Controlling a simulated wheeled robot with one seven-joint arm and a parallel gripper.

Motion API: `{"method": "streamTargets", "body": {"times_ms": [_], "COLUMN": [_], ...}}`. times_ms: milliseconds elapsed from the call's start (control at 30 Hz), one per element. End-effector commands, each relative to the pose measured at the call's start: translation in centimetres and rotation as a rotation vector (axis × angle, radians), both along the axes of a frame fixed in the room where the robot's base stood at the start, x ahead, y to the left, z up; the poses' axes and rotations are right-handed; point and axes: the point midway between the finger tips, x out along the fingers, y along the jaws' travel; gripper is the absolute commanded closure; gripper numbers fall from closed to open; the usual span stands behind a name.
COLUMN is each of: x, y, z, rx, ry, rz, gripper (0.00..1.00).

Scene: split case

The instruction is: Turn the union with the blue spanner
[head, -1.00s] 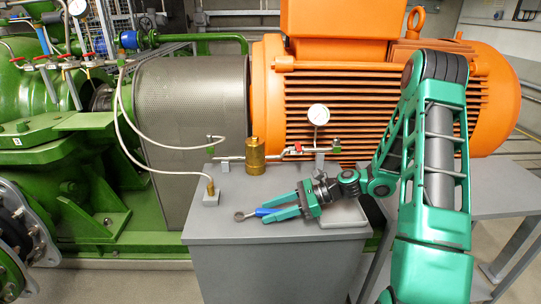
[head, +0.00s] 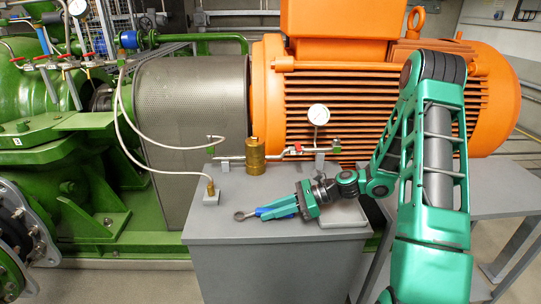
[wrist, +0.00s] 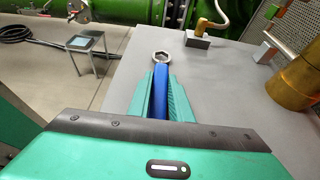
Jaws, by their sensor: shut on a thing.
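The blue spanner (head: 262,212) lies low over the grey bench top, its bare metal ring head pointing left. In the wrist view the spanner (wrist: 160,92) runs straight ahead, ring end foremost. My gripper (head: 272,210) is shut on its blue handle, one teal finger on each side; the wrist view also shows my gripper (wrist: 159,80) around it. A brass union (head: 211,188) stands upright on a small grey block, behind and left of the ring and apart from it. It also shows in the wrist view (wrist: 197,27), ahead and right of the ring.
A brass cylinder (head: 255,156) and a pipe with a gauge (head: 318,115) and red-handled valve stand along the bench's back edge. A pale hose (head: 150,166) loops to the union. A grey tray (head: 343,216) lies beneath my wrist. Bench top (head: 215,228) between ring and union is clear.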

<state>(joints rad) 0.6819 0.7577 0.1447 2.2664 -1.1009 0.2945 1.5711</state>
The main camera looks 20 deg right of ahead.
Motion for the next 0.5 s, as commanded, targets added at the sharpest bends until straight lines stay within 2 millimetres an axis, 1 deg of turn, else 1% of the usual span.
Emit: {"method": "streamTargets", "body": {"times_ms": [167,500], "x": [0.1,0.0], "y": [-0.1,-0.1], "z": [0.3,3.1], "rx": [-0.001,-0.002], "ry": [-0.001,-0.002], "rz": [-0.001,-0.001], "gripper": [1.00,1.00]}}
